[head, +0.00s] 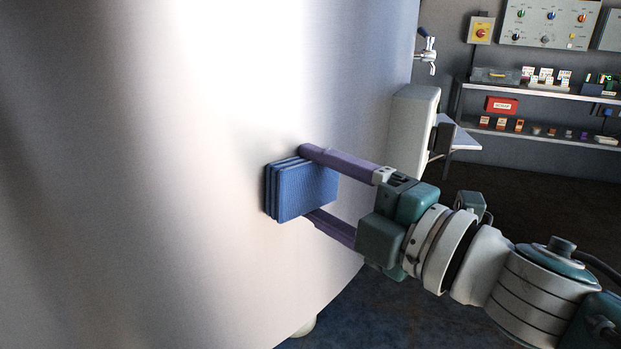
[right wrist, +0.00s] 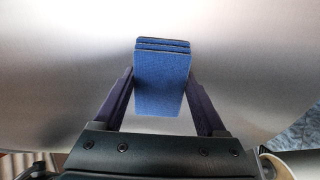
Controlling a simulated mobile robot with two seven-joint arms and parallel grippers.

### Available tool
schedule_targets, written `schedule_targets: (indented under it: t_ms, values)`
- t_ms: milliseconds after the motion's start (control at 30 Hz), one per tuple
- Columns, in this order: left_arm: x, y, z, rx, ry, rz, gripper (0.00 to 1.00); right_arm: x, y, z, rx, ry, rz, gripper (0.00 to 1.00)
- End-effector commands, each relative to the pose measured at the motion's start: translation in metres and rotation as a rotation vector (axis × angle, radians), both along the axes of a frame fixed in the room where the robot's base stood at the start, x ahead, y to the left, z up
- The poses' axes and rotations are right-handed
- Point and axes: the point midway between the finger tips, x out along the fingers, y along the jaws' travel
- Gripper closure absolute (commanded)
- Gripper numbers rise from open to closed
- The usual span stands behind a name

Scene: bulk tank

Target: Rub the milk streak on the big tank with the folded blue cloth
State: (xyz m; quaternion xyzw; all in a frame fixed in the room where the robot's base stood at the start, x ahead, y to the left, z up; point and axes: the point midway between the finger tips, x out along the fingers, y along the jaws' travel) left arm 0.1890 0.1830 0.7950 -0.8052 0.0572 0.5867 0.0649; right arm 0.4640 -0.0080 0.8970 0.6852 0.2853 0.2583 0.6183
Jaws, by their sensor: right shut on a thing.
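The folded blue cloth (head: 307,190) is in my right gripper (head: 318,183), close against the side of the big steel tank (head: 150,200). The gripper's two purple fingers are shut on the cloth from opposite sides. In the right wrist view the cloth (right wrist: 162,85) shows its folded layers at the top, with the fingers along both sides and the bare tank wall (right wrist: 60,65) beyond. I cannot tell for sure whether the cloth touches the steel. I see no milk streak on the visible steel; it may be behind the cloth. My left gripper is not in view.
A tap (head: 427,50) and a pale box (head: 413,128) stand at the tank's right edge. Farther right are shelves with small items, including a red box (head: 502,105), under a control panel (head: 548,22). Dark floor lies open between.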

Motion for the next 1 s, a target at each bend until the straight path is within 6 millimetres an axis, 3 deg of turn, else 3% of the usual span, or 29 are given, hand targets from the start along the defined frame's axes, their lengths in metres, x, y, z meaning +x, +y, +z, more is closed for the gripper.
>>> schedule_targets:
  t_ms: [500, 833, 1000]
  values:
    - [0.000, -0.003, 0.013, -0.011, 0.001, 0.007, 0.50, -0.029, 0.028, 0.001, 0.002, 0.002, 0.003, 0.71]
    - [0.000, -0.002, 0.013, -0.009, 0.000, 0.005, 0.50, -0.030, 0.028, 0.000, 0.000, 0.001, 0.001, 0.71]
    - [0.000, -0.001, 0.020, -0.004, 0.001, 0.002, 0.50, -0.039, 0.019, 0.001, -0.001, 0.004, -0.001, 0.71]
